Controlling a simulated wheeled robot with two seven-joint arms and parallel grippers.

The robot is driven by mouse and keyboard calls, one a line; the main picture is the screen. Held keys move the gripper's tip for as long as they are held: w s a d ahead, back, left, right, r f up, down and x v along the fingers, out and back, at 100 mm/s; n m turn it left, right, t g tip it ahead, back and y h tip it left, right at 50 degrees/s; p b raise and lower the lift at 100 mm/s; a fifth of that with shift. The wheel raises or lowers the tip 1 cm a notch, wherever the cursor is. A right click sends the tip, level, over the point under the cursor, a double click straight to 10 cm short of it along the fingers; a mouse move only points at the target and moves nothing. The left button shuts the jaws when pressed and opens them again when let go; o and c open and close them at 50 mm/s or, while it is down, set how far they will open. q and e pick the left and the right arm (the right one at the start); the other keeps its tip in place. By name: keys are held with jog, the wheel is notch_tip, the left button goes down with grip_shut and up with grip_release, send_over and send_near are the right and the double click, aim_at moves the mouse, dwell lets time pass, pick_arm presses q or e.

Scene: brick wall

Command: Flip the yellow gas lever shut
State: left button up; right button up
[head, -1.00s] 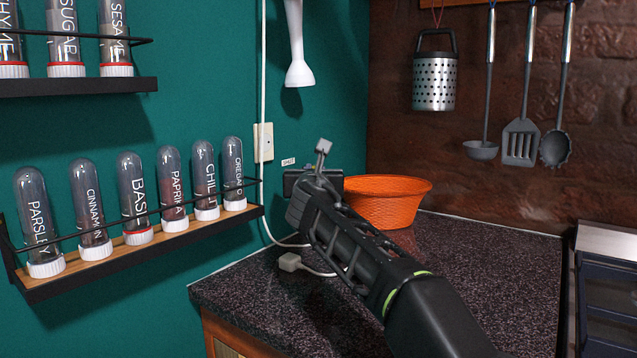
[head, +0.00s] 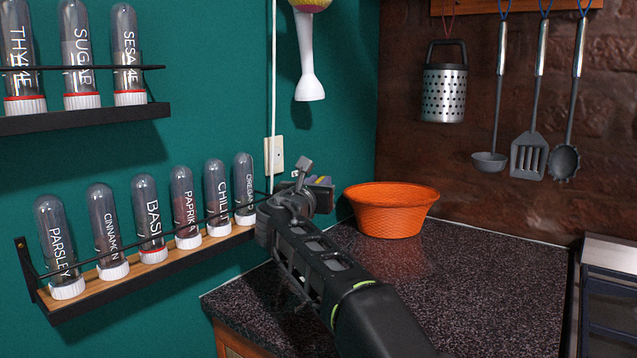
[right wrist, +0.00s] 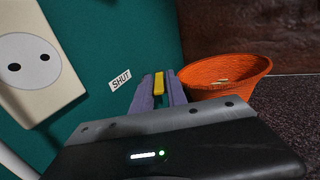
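The yellow gas lever (right wrist: 159,82) shows in the right wrist view as a short bar between the two grey-purple fingers of my right gripper (right wrist: 160,91). The fingers are close together, with the lever filling the narrow gap near their tips. In the head view my right gripper (head: 319,186) is at the teal wall, left of the orange basket, with a little yellow showing at it. The lever's mount and pipe are hidden. A white SHUT label (right wrist: 120,79) is on the wall left of the lever. My left gripper is not in view.
A wall socket (head: 274,155) is just left of my right gripper, with a spice shelf (head: 180,255) further left. The orange basket (head: 391,212) stands right of it on the dark countertop (head: 470,275). Utensils (head: 527,150) hang on the brick wall.

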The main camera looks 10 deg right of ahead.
aim_at(319, 181)
jog(key=o, duration=0.3)
jog(key=shift+r, duration=0.1)
notch_tip(319, 181, up, 10)
jog(key=p, duration=0.6)
jog(key=shift+p, duration=0.4)
jog(key=shift+c, duration=0.2)
